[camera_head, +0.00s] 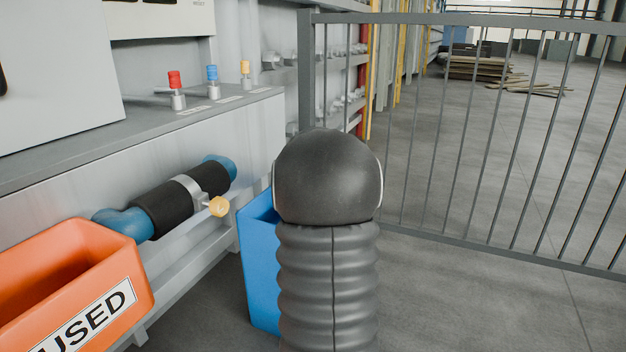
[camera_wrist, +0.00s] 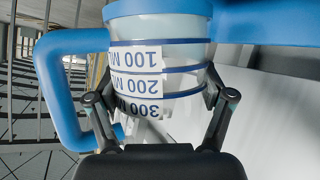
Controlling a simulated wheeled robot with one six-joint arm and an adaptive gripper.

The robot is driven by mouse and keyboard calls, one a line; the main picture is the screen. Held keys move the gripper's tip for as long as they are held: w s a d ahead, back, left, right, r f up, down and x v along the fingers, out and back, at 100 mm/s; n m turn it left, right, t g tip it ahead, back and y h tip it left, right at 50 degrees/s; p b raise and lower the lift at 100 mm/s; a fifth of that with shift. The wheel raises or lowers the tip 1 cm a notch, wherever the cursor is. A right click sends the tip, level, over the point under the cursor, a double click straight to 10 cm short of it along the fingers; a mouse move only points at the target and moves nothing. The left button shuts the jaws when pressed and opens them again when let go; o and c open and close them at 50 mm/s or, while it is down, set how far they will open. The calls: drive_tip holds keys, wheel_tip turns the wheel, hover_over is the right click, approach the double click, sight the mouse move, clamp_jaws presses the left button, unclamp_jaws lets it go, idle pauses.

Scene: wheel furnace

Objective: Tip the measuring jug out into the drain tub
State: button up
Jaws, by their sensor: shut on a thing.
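The measuring jug (camera_wrist: 185,52) shows close up in the wrist view, pale with blue bands and white labels reading 100, 200 and 300 ML. Its blue handle (camera_wrist: 47,85) is on the left. My gripper (camera_wrist: 160,90) is shut on the jug's body, one finger on each side. Whether the jug holds anything cannot be seen. In the head view a blue tub (camera_head: 259,270) stands on the floor, partly hidden behind my dark arm; I see no label on it. My gripper and the jug are hidden in the head view.
An orange bin (camera_head: 118,283) marked USED is at the lower left. A pipe with a yellow knob (camera_head: 218,206) runs along the grey machine, which has red, blue and yellow valves on its ledge (camera_head: 240,97). A grey railing (camera_head: 470,150) stands right; floor before it is clear.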

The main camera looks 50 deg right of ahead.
drive_tip(key=shift+s+r+g+p, duration=0.1)
drive_tip(key=shift+r+g+p, duration=0.2)
drive_tip(key=shift+p, duration=0.45)
